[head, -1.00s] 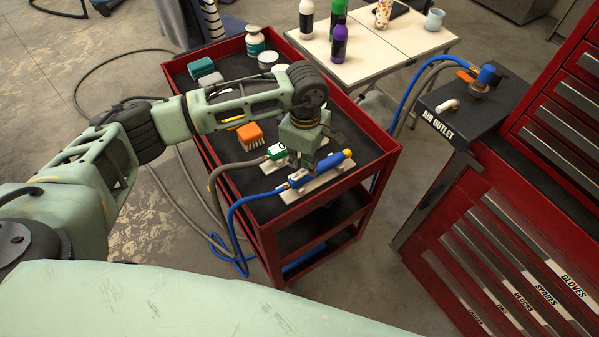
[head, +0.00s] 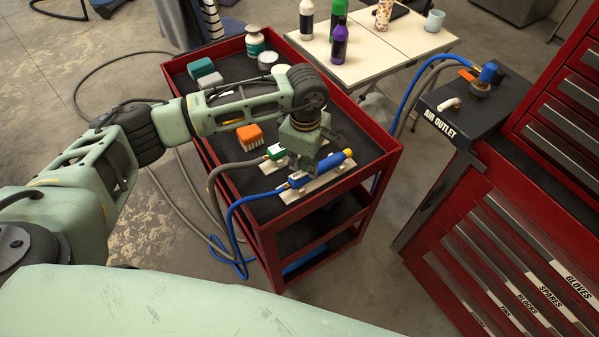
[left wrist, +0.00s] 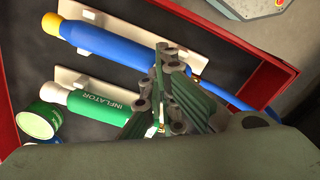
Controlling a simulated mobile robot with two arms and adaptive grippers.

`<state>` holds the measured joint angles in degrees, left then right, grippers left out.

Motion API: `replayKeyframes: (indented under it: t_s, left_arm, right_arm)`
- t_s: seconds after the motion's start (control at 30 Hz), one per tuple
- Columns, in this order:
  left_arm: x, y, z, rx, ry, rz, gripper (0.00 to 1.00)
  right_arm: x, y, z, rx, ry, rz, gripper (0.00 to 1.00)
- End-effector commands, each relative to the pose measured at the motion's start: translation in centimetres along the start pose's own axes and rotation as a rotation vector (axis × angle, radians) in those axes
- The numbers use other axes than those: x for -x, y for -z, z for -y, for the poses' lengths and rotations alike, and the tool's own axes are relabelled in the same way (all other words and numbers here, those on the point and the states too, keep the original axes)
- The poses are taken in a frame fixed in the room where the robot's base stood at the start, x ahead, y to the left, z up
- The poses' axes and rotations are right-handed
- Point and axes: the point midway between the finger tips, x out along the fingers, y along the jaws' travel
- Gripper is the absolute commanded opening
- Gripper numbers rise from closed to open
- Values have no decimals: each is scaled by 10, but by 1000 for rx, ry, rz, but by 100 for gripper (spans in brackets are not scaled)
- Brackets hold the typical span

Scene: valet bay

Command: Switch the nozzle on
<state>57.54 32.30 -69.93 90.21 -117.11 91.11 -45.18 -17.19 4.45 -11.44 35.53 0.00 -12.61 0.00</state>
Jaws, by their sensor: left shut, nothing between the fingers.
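The blue nozzle (head: 329,163) with a yellow tip lies on a pale holder on the cart's top tray. It also shows in the left wrist view (left wrist: 105,43), where the gripper hides part of its hose-side end. The green inflator (head: 276,152) lies beside it on another pale holder; its "INFLATOR" label shows in the left wrist view (left wrist: 98,106). My left gripper (head: 304,170) points down over the nozzle and inflator area, shut and empty. Its fingers (left wrist: 160,100) overlap the nozzle in the picture; I cannot tell whether they touch it. My right gripper is out of view.
The red cart (head: 280,214) has raised rims. An orange brush (head: 250,137) and several containers share its tray. A blue hose (head: 232,225) hangs over the rim. The air outlet (head: 470,105) and drawer cabinet (head: 480,250) stand right; a bottle table (head: 375,60) stands behind.

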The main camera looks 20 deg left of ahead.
Motion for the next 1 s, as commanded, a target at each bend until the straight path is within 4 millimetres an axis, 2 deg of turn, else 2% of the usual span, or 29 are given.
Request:
replayKeyframes:
  t_s: [0.17,1.0]
  left_arm:
    - [1,0,2,0,5,-1,0]
    - [67,0,1,-1,3,-1,0]
  right_arm:
    - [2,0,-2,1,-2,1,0]
    - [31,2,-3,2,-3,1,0]
